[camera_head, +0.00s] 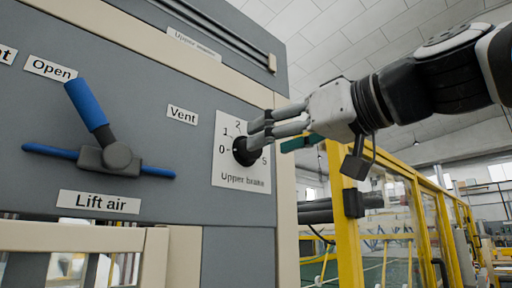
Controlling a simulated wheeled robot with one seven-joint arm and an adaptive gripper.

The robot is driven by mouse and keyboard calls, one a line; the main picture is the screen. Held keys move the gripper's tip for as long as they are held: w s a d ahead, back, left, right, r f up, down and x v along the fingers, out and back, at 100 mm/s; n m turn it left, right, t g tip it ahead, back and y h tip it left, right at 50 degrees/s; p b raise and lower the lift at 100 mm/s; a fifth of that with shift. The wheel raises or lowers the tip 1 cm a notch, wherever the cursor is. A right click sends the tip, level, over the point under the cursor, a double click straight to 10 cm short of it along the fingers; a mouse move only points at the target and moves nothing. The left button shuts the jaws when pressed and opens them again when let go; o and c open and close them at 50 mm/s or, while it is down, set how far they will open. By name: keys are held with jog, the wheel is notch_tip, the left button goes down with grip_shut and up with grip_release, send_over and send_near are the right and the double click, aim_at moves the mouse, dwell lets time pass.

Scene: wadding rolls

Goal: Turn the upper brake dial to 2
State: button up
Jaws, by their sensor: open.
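The upper brake dial (243,153) is a round black knob on a white scale plate (240,178) labelled "Upper brake". The numbers 0, 1, 2 and 5 show around it; the others are hidden behind my fingers. My gripper (262,137) comes from the right with its fingertips at the knob, in front of its upper right part. The fingers are apart and appear to be on or beside the knob; I cannot tell whether they touch it. The knob's pointer is not clear, so its setting cannot be read.
Left of the dial, a blue-handled lift air valve (117,155) sticks out from the grey panel (190,85). A "Vent" label (182,115) sits between them. A yellow guard frame (345,215) with a black latch stands right of the panel, below my arm.

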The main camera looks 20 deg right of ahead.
aim_at(245, 158)
jog(key=shift+x, duration=2.05)
jog(key=c, duration=1.2)
